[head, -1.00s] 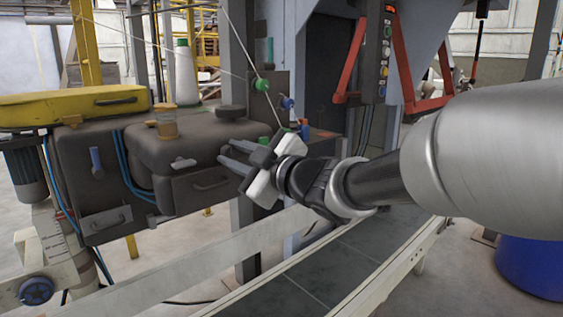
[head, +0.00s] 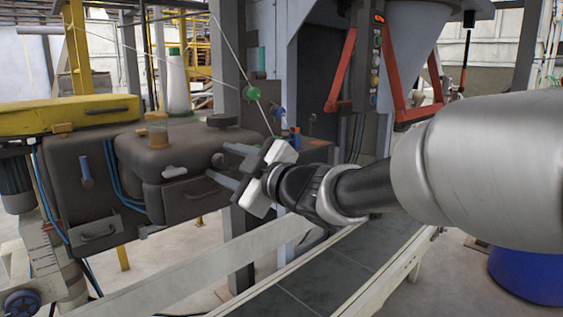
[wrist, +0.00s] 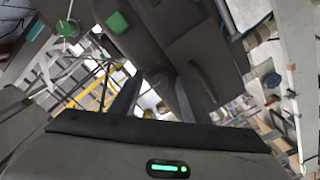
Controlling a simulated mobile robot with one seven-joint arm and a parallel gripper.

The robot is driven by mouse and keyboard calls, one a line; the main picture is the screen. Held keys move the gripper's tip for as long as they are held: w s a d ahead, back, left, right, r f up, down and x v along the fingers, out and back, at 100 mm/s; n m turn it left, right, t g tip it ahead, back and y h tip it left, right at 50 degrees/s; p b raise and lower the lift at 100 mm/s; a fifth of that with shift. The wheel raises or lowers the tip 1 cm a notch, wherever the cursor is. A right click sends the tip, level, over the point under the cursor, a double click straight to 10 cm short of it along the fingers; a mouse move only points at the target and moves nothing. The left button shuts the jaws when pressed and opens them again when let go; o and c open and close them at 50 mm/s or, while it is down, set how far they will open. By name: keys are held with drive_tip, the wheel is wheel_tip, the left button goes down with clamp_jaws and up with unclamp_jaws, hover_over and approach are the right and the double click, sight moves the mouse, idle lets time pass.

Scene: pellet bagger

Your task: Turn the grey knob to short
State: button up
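A small light-grey knob (head: 175,171) shows on the front of the dark sewing-head-like housing (head: 160,150), above a drawer-like panel with a handle. No marking reading "short" can be made out. My gripper (head: 217,160) is open and empty, its two fingers pointing left toward the housing's right end. The fingertips are to the right of the grey knob and apart from it. A small dark round knob (head: 218,159) shows between the fingertips. In the wrist view my gripper (wrist: 155,90) has both fingers apart, with dark housing beyond; the grey knob cannot be picked out there.
A yellow cover (head: 65,115) lies at left. Green and blue thread guides (head: 251,93) and taut threads are behind my gripper. A conveyor (head: 320,275) runs below.

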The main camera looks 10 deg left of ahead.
drive_tip(key=shift+d, duration=0.15)
drive_tip(key=p+v, duration=0.3)
drive_tip(key=v, duration=1.4)
drive_tip(key=shift+s, duration=0.2)
drive_tip(key=shift+f, duration=0.1)
